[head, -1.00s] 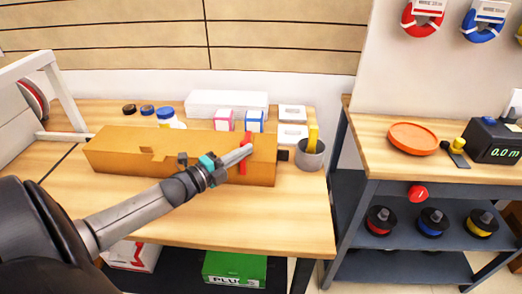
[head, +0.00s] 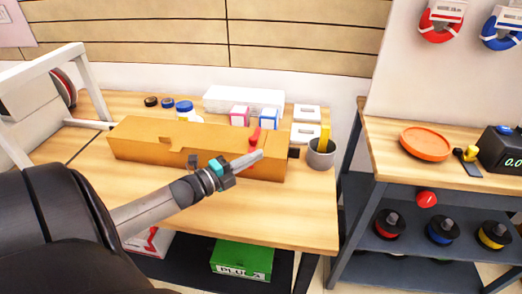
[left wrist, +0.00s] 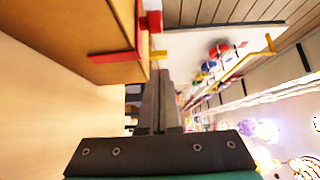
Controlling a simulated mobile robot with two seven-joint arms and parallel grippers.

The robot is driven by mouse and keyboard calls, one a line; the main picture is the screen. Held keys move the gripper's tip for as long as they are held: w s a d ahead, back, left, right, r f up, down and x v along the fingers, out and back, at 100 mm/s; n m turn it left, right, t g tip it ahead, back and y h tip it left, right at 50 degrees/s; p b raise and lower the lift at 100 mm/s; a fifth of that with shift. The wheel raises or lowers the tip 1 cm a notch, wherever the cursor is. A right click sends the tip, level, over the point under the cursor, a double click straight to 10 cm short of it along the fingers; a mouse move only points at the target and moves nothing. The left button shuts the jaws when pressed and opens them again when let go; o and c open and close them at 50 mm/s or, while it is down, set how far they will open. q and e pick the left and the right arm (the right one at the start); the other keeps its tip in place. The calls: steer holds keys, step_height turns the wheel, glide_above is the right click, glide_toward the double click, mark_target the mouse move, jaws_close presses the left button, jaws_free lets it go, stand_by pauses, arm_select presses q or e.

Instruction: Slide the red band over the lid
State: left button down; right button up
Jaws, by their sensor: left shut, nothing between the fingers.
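The long orange-brown box (head: 150,150) lies on the wooden table; its lid cannot be told apart clearly. The red band (head: 255,135) is near the box's right end, with part standing up at the top. My left gripper (head: 260,156) is in front of this end, fingers together and empty, hiding part of the band. In the left wrist view the closed fingers (left wrist: 160,95) point past the box (left wrist: 70,35). The red band shows there as a strip (left wrist: 115,57) across the box. Whether a finger touches the band cannot be told. My right gripper is not in view.
A grey cup (head: 320,155) with a yellow thing stands just right of the box. Small cartons (head: 239,118), a white box (head: 245,98) and a blue-capped jar (head: 185,112) stand behind it. The table front (head: 260,220) is clear. A second bench with an orange dish (head: 425,145) is at right.

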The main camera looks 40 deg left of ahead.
arm_select(q)
steer(key=s+a+p, duration=0.1)
steer(key=s, duration=0.5)
steer(key=shift+s, duration=0.25)
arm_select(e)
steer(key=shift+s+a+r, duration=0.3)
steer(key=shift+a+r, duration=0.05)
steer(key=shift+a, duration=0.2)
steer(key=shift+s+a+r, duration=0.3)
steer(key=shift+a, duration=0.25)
arm_select(q)
steer(key=shift+a, duration=0.1)
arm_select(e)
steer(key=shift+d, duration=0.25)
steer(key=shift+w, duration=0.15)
